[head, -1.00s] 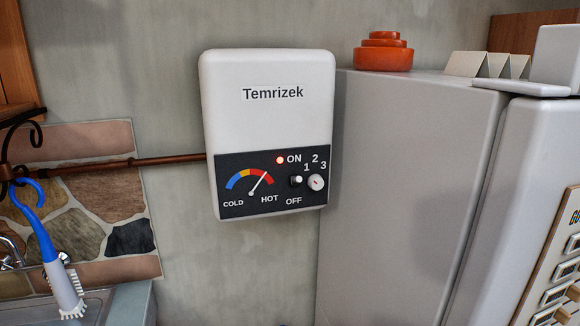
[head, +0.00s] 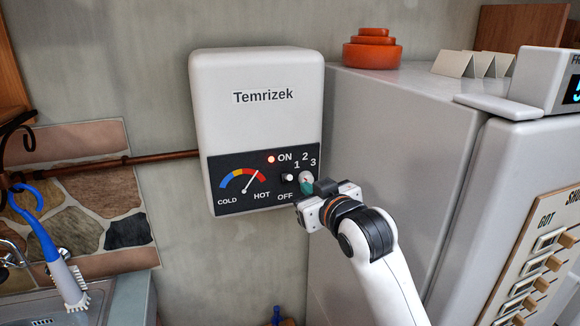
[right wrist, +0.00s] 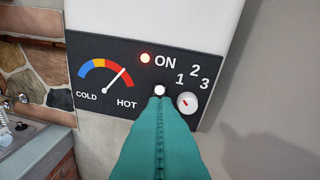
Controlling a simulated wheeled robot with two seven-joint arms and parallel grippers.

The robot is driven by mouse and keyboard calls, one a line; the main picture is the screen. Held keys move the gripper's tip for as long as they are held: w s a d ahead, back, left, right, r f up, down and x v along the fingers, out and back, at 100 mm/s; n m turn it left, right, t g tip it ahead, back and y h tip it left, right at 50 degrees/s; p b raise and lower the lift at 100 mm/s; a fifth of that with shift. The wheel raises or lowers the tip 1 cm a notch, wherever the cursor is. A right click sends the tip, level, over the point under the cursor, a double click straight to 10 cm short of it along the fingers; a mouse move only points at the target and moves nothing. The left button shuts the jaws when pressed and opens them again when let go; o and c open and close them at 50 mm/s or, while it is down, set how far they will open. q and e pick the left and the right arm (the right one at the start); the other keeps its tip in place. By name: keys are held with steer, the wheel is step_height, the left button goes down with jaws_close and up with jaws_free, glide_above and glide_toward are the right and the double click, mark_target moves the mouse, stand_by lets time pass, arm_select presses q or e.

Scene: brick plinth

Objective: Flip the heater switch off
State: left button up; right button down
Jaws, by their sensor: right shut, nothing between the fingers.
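The white Temrizek heater (head: 262,125) hangs on the wall, with a dark control panel along its bottom. The small white-tipped toggle switch (head: 288,177) sits between the ON and OFF labels and points up toward ON. The red lamp (head: 271,159) beside ON is lit. My right gripper (head: 306,187) is at the panel's right side, its teal fingers shut and empty. In the right wrist view, the fingertips (right wrist: 159,101) overlap the area just below the switch tip (right wrist: 160,90); I cannot tell whether they touch it. My left gripper is not in view.
A numbered dial (right wrist: 187,103) is right of the switch, partly behind my right gripper in the head view. A grey fridge (head: 405,140) stands close on the right. A copper pipe (head: 120,165) and a sink with a blue-handled brush (head: 52,245) are left.

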mark_target(288, 178)
steer(key=shift+s+a+r, duration=0.1)
steer(key=shift+s+r, duration=0.1)
steer(key=shift+r, duration=0.4)
steer(key=shift+p+x, duration=2.25)
steer(key=shift+x, duration=2.85)
steer(key=shift+s, duration=0.1)
